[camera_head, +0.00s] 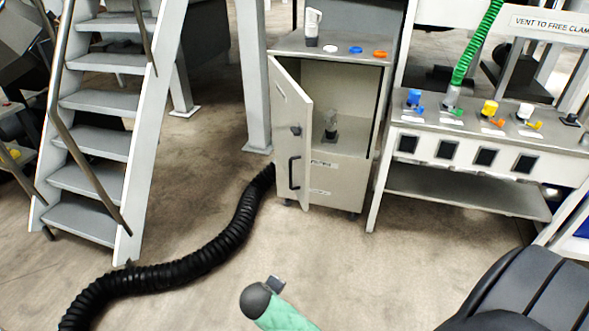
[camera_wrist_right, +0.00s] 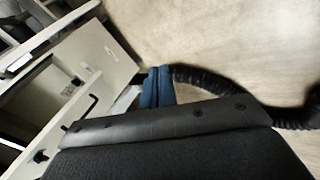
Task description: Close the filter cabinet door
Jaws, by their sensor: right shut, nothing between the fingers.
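The filter cabinet (camera_head: 345,130) stands at the back centre in the head view. Its pale door (camera_head: 283,105) is hinged on the left and stands open, swung out toward me. The door has a black bar handle (camera_head: 292,173) and a small dark latch above it. The open inside shows a shelf with a small clear and dark fitting (camera_head: 331,122). In the right wrist view, my right gripper (camera_wrist_right: 158,88) has blue fingers, shut and empty. It is right of the black handle (camera_wrist_right: 92,103), apart from it in the picture. My left gripper is not in view.
A black corrugated hose (camera_head: 200,262) runs over the floor to the cabinet's left side. Metal stairs (camera_head: 100,120) stand at the left. A bench (camera_head: 470,155) with coloured valves and a green hose stands right of the cabinet. The floor before the cabinet is clear.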

